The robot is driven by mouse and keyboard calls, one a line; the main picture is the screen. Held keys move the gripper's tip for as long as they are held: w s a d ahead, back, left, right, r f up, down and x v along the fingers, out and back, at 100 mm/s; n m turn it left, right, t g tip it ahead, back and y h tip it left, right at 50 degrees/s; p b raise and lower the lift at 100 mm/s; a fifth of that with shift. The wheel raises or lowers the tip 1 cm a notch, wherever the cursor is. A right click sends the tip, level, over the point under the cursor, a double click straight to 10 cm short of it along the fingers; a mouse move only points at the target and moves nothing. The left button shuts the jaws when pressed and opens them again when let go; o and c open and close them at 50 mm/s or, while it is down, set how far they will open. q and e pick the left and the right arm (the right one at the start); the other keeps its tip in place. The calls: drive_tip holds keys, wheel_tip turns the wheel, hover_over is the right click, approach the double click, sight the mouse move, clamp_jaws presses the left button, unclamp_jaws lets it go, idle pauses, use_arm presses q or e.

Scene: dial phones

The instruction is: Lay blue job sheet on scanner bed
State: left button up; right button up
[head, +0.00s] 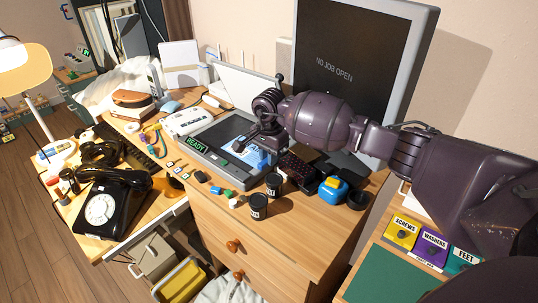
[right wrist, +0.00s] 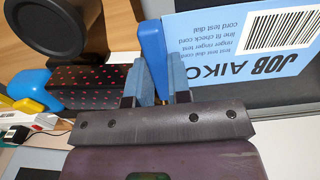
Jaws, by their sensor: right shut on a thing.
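The blue job sheet (head: 249,157) shows in the head view at the front right of the scanner, partly hidden by my right gripper (head: 264,147). In the right wrist view the sheet (right wrist: 245,38) is blue and white with upside-down "JOB AIKO" print. My right gripper (right wrist: 154,85) is shut on an upright blue tab (right wrist: 153,48) beside the sheet's printed face. The scanner (head: 207,158) has a dark bed (head: 222,130) and a green "READY" display. The sheet overlaps the bed in view; whether it touches the glass I cannot tell. My left gripper is out of view.
A monitor (head: 335,75) reading "NO JOB OPEN" stands behind. Black jars (head: 258,206) and a blue-yellow item (head: 333,188) sit right of the scanner. Small colored parts (head: 215,190) lie in front. A black dial phone (head: 107,208) is at left.

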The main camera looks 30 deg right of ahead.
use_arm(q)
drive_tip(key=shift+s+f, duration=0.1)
use_arm(e)
drive_tip(key=o, duration=0.8)
drive_tip(key=shift+o, duration=0.4)
drive_tip(key=shift+w+f, duration=0.1)
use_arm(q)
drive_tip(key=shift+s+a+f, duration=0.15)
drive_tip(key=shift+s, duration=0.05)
